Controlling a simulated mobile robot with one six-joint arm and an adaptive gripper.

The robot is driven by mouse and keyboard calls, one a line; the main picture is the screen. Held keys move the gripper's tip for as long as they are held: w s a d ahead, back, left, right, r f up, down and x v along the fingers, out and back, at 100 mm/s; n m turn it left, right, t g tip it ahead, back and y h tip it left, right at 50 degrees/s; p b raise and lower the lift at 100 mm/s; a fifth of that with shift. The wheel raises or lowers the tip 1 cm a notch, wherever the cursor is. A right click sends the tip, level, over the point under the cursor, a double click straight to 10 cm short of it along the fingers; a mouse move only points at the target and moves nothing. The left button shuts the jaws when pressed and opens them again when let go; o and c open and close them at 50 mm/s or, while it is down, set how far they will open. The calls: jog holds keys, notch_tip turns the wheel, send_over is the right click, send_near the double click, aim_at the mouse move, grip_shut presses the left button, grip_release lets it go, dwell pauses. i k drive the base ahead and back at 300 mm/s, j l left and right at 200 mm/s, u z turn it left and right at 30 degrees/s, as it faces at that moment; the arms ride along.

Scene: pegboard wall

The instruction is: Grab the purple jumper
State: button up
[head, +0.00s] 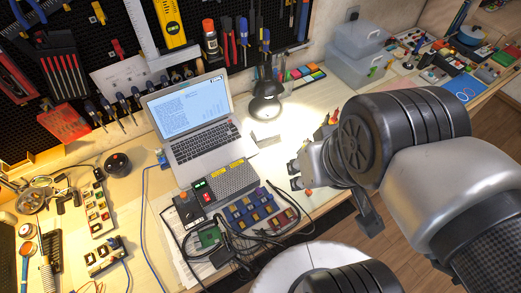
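I cannot make out a purple jumper for certain in the head view. A bank of small blue, purple and dark red modules (258,212) sits at the front of the bench, with black cables looped around it. My gripper (299,177) is over the bench to the right of these modules, pointing left. Its fingers are small and partly hidden by my wrist, so I cannot tell whether they are open or shut. A small red spot (308,192) shows just below the fingers; I cannot tell what it is.
A laptop (190,120) stands open behind a grey perforated box (231,180). A lit lamp (265,100) stands beside it. A green circuit board (208,238) and black cables lie in front. Clear bins (358,65) stand at the back right. Tools hang on the pegboard.

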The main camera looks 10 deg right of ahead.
aim_at(258, 191)
jog(key=i+l+u, duration=0.1)
jog(key=l+u, duration=0.55)
jog(key=u, duration=0.2)
jog(key=l+u, duration=0.4)
